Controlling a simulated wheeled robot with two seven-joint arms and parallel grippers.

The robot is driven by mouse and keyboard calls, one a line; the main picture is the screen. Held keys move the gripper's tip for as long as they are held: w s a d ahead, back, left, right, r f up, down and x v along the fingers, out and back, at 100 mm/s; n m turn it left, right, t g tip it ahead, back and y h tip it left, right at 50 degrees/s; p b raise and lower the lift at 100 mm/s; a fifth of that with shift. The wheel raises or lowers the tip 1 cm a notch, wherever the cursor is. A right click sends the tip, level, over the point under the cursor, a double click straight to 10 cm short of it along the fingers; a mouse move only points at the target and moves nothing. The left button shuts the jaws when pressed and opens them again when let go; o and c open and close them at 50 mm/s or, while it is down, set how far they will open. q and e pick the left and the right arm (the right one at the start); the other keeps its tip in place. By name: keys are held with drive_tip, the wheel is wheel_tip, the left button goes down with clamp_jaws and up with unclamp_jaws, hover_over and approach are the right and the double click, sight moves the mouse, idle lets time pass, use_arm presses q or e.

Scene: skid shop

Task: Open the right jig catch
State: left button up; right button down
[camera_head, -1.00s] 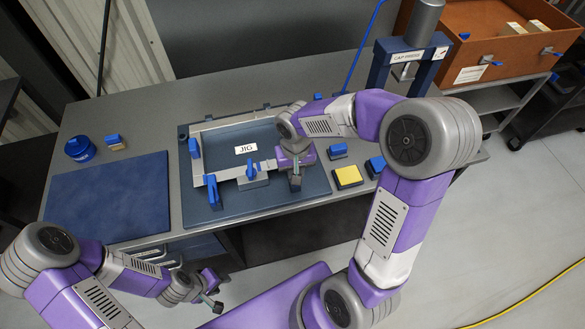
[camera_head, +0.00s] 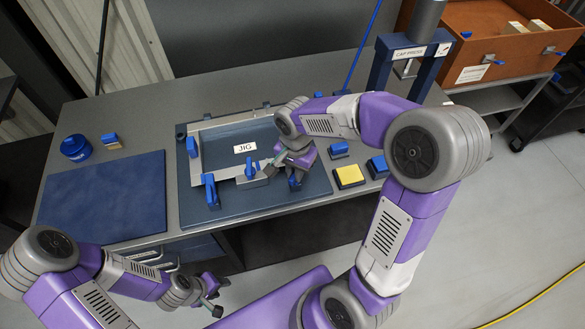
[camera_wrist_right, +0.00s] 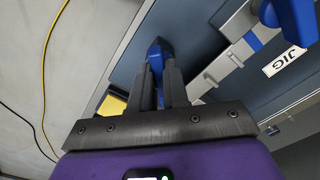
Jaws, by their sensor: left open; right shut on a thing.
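The jig (camera_head: 222,148) is a dark blue plate with a grey frame and a white JIG label, on the grey bench in the head view. My right gripper (camera_head: 293,174) is over its right front part. In the right wrist view my right gripper (camera_wrist_right: 160,85) is shut on a blue catch handle (camera_wrist_right: 157,52), which stands between its fingers. The catch's lower part is hidden by the fingers. Other blue handles stand on the jig, at front middle (camera_head: 250,167), front left (camera_head: 210,190) and back left (camera_head: 192,147). My left gripper (camera_head: 213,299) is open and empty, in front of the bench.
A yellow-topped block (camera_head: 349,176) and small blue-topped pieces (camera_head: 377,166) lie right of the jig. A blue mat (camera_head: 100,198) and a blue round container (camera_head: 76,147) are at left. The cap press (camera_head: 408,60) stands behind right.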

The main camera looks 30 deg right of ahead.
drive_tip(key=shift+m, duration=0.3)
drive_tip(key=m, duration=0.4)
drive_tip(key=shift+b, duration=0.3)
drive_tip(key=shift+m, duration=0.3)
drive_tip(key=m, duration=0.4)
drive_tip(key=shift+m, duration=0.3)
